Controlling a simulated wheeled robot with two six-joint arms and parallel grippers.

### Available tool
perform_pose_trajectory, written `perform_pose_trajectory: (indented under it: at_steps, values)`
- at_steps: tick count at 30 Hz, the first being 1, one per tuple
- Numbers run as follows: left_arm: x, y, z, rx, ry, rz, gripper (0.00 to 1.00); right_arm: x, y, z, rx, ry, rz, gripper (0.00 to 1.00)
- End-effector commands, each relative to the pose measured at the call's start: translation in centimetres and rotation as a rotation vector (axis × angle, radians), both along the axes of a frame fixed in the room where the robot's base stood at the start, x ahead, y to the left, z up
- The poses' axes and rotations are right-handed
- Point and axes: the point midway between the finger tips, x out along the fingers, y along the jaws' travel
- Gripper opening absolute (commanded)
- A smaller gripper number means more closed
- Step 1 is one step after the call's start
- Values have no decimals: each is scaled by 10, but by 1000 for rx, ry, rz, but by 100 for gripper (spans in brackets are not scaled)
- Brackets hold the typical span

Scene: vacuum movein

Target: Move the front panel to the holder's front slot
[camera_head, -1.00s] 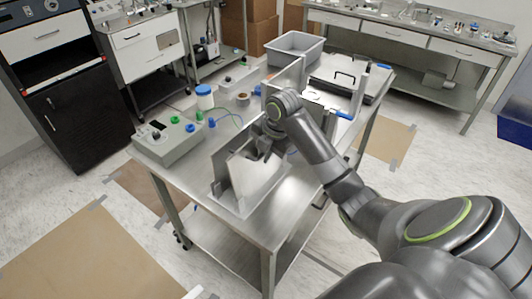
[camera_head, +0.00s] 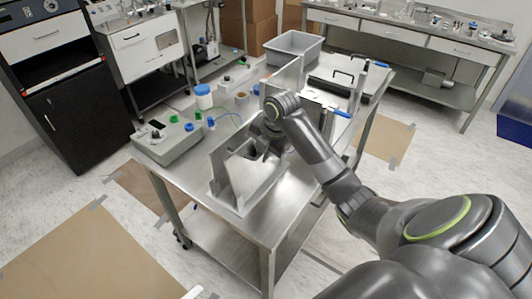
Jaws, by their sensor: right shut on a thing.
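My right gripper (camera_head: 262,148) reaches in from the right over the steel table and is shut on the top of a grey metal panel (camera_head: 256,178). The panel stands upright, low at the holder (camera_head: 237,208) near the table's front. Its lower edge lies close to the holder base. I cannot tell whether it is seated in a slot. A further upright plate (camera_head: 219,172) stands at the holder's left side. My wrist and fingers hide part of the panel's upper edge. My left gripper is not in view.
A grey control box (camera_head: 166,142) with knobs sits left of the holder. A blue-capped jar (camera_head: 203,97), another upright panel (camera_head: 286,78) and a grey bin (camera_head: 293,47) stand farther back. The steel table (camera_head: 275,212) is bare to the right of the holder.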

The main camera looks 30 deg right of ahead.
Motion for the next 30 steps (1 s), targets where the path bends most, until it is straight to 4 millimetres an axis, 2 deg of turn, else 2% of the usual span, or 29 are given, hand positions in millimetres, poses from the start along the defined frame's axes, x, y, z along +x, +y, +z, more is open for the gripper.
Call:
perform_pose_trajectory:
  at_steps: [4,5,10,21,22,30]
  values:
    - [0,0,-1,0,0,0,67,0,3,-5,10,2,0,0]
    - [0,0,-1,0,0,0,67,0,3,-5,10,3,0,13]
    - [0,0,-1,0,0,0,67,0,3,-6,11,3,0,35]
    - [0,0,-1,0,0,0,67,1,4,-4,13,1,1,35]
    - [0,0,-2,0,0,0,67,0,4,-5,13,3,2,21]
    - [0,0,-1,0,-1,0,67,1,4,-4,12,1,2,19]
